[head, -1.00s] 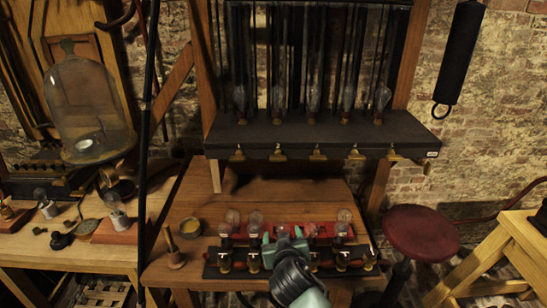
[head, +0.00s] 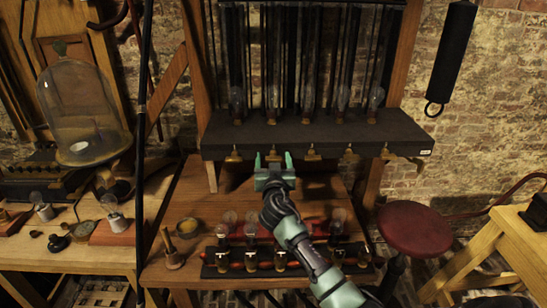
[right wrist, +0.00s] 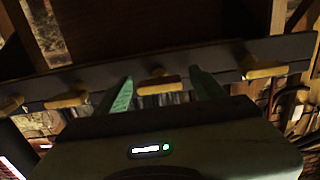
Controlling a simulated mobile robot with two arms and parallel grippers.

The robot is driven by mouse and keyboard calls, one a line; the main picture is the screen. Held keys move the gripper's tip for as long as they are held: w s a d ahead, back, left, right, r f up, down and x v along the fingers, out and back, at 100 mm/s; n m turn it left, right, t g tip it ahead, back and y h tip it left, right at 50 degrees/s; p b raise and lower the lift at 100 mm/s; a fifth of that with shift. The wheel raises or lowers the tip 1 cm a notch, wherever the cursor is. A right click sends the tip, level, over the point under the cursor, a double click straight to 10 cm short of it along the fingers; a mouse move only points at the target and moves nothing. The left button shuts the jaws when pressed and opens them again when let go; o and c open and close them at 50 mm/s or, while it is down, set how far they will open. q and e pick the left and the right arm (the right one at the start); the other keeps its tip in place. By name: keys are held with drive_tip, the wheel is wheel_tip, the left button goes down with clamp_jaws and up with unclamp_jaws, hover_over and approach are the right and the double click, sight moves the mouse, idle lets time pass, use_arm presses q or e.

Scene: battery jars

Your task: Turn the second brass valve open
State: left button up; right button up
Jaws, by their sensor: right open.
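A row of brass valves hangs under the front edge of the black shelf (head: 310,137). The second brass valve from the left (head: 273,154) shows in the head view just beyond my right gripper (head: 274,163). That gripper is open, its two green fingertips apart on either side of the valve. In the right wrist view a brass valve handle (right wrist: 160,87) lies crosswise between the open green fingers (right wrist: 162,78). I cannot tell whether the fingers touch it. My left gripper is not in view.
Other brass valves, such as the first (head: 234,155) and third (head: 312,154), flank it closely. Below, a wooden bench (head: 190,205) carries small jars and bulbs. A red stool (head: 415,226) stands to the right, a glass bell jar (head: 78,105) to the left.

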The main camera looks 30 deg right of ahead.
drive_tip(key=shift+w, duration=0.1)
drive_tip(key=c, duration=1.4)
drive_tip(key=shift+o, duration=0.2)
drive_tip(key=shift+n, duration=0.4)
drive_tip(key=n+b, duration=0.1)
drive_tip(key=n, duration=0.6)
drive_tip(key=shift+n, duration=0.3)
drive_tip(key=n, duration=0.4)
drive_tip(key=shift+p, duration=0.4)
drive_tip(key=n+p, duration=0.1)
drive_tip(key=n, duration=0.4)
drive_tip(key=shift+f, duration=0.15)
drive_tip(key=shift+n, duration=0.5)
